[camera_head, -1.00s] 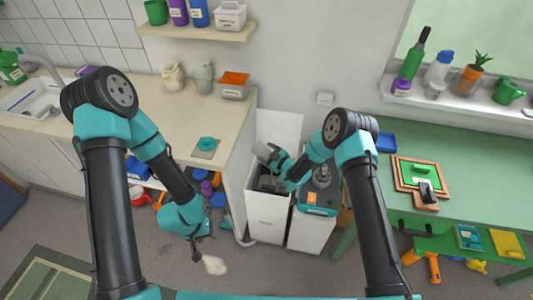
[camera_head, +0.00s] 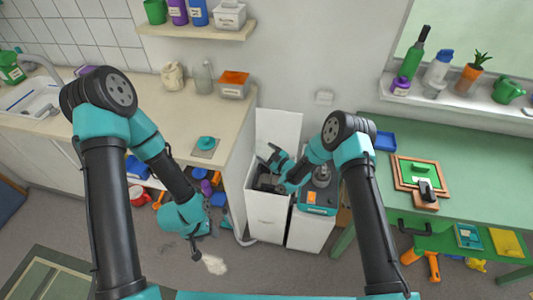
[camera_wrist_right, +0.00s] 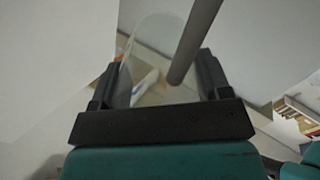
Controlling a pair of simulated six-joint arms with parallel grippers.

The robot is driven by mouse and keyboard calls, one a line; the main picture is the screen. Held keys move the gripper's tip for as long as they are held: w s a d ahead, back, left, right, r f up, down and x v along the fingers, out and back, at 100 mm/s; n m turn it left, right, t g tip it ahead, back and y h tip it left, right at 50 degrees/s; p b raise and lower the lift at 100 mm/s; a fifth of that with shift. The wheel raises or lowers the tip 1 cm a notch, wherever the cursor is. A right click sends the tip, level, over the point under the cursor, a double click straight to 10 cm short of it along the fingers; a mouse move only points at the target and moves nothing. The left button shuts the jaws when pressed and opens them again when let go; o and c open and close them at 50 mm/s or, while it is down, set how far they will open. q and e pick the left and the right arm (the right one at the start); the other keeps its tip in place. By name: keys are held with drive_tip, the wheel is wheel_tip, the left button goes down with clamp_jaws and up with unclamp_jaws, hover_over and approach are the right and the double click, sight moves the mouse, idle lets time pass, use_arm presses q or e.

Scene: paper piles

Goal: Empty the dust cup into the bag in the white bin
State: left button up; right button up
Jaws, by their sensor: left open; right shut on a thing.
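The white bin (camera_head: 268,222) stands on the floor beside the counter end, its lid (camera_head: 278,135) raised against the wall. A dark bag lining (camera_head: 254,187) shows in its opening, partly hidden by my right gripper. My right gripper (camera_head: 270,160) is over the bin, shut on the dust cup. The clear, rounded cup (camera_wrist_right: 143,62) shows between the fingers in the right wrist view, with a grey rod in front of it. I cannot tell what it contains. My left gripper (camera_head: 197,254) is open and empty, low above the floor by a pale dust pile (camera_head: 214,264).
A second white unit (camera_head: 308,230) with a teal and grey device (camera_head: 318,195) on top stands right of the bin. The counter (camera_head: 150,120) is on the left, the green table (camera_head: 460,165) on the right. Coloured items sit under the counter.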

sight(265, 146)
drive_tip(key=shift+r, duration=0.15)
idle(0.3)
drive_tip(key=shift+w+a+r+g+h, duration=0.2)
drive_tip(key=shift+r+g+h, duration=0.3)
drive_tip(key=shift+g+h, duration=0.3)
drive_tip(key=shift+w+a+r+g+h, duration=0.15)
drive_tip(key=shift+r+g+h, duration=0.35)
drive_tip(key=shift+h, duration=0.3)
drive_tip(key=shift+r+g+h, duration=0.1)
drive_tip(key=shift+g+h, duration=0.2)
drive_tip(key=shift+w+a+r+g+h, duration=0.1)
drive_tip(key=shift+r+g+h, duration=0.25)
drive_tip(key=shift+g+h, duration=0.4)
drive_tip(key=shift+h, duration=0.25)
